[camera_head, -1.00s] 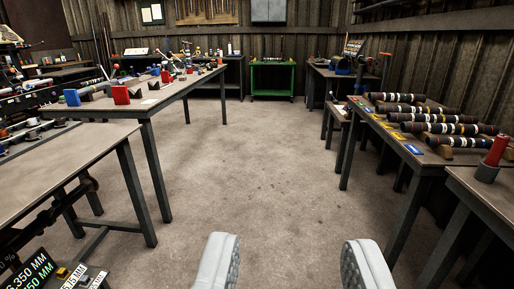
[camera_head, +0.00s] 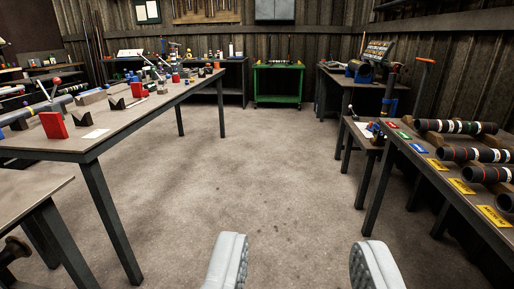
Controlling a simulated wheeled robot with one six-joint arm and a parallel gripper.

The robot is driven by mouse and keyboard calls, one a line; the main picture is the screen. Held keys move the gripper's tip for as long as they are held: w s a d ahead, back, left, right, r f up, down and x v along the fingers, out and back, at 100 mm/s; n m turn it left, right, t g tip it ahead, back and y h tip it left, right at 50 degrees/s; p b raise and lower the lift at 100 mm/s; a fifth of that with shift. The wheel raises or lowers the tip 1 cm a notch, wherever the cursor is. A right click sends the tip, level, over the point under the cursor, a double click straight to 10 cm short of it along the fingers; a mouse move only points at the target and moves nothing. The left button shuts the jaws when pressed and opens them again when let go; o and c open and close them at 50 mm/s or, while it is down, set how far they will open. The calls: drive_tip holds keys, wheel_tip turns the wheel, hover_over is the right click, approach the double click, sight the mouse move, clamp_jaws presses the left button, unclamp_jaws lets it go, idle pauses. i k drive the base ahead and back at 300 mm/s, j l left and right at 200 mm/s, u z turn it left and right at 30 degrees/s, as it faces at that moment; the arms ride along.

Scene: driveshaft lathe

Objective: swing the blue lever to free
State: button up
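My gripper (camera_head: 302,265) is open and empty, its two pale padded fingers wide apart at the bottom of the view, above bare floor. I cannot make out a blue lever for certain. A blue machine part (camera_head: 363,72) stands on the far right bench. All of these are well away from my gripper.
The left table (camera_head: 110,133) carries V-blocks and a red block (camera_head: 54,125). The right table (camera_head: 412,152) holds several dark banded shafts (camera_head: 470,154) and coloured labels. A green cart (camera_head: 278,86) stands at the back wall. The concrete floor (camera_head: 240,165) between is clear.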

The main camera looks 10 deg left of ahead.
sight(168, 76)
drive_tip(key=i+u, duration=0.2)
drive_tip(key=i, duration=0.65)
drive_tip(key=i+l+u, duration=0.2)
drive_tip(key=i, duration=0.6)
drive_tip(key=i+u, duration=0.25)
drive_tip(key=i, duration=0.2)
drive_tip(key=i+u, duration=0.3)
drive_tip(key=i, duration=0.2)
drive_tip(key=i+l+u, duration=0.1)
drive_tip(key=i+u, duration=0.15)
drive_tip(key=i, duration=0.2)
drive_tip(key=i+l+u, duration=0.25)
drive_tip(key=i, duration=0.2)
drive_tip(key=i+l+u, duration=0.3)
drive_tip(key=i, duration=0.15)
